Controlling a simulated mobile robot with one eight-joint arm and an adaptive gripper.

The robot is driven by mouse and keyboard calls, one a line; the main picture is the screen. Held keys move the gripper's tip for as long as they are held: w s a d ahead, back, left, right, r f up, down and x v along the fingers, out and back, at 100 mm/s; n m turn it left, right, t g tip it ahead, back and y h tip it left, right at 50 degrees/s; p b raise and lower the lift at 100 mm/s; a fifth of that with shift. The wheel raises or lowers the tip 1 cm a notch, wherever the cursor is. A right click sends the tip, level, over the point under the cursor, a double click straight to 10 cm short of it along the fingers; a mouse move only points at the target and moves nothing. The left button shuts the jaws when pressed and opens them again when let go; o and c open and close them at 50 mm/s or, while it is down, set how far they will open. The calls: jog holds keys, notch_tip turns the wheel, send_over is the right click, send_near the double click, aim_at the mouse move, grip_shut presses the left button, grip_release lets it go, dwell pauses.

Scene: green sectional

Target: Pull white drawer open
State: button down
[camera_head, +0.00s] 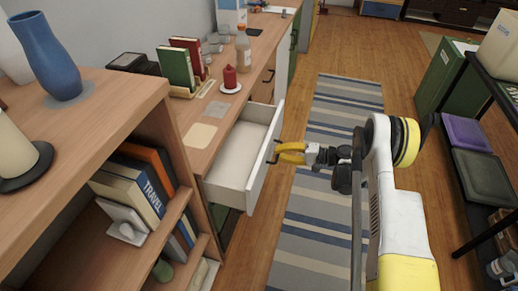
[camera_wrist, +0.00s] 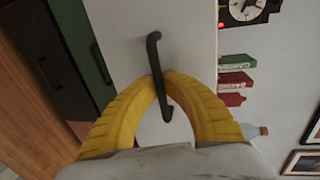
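The white drawer (camera_head: 262,168) stands pulled out from the wooden counter in the head view, and its inside is visible and looks empty. Its white front (camera_wrist: 190,30) fills the middle of the wrist view. The dark bar handle (camera_wrist: 153,50) runs lengthwise across that front. My gripper (camera_head: 280,154), with yellow fingers, is at the handle, on the outer side of the drawer front. In the wrist view the fingertips (camera_wrist: 160,80) come together around the handle, with the bar between them.
The counter holds a red candle (camera_head: 230,78) on a white plate, a bottle (camera_head: 243,48) and books (camera_head: 177,68). A striped rug (camera_head: 325,130) covers the clear floor beside the drawer. A dark rack with bins (camera_head: 482,174) stands at the right. A wooden shelf (camera_head: 110,105) is at the left.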

jog(key=f+v, duration=0.1)
jog(key=v, duration=0.6)
jog(key=shift+d+f, duration=0.2)
jog(key=shift+d, duration=0.25)
jog(key=shift+s, duration=0.1)
jog(key=c, duration=1.5)
grip_release()
jog(key=v, duration=1.2)
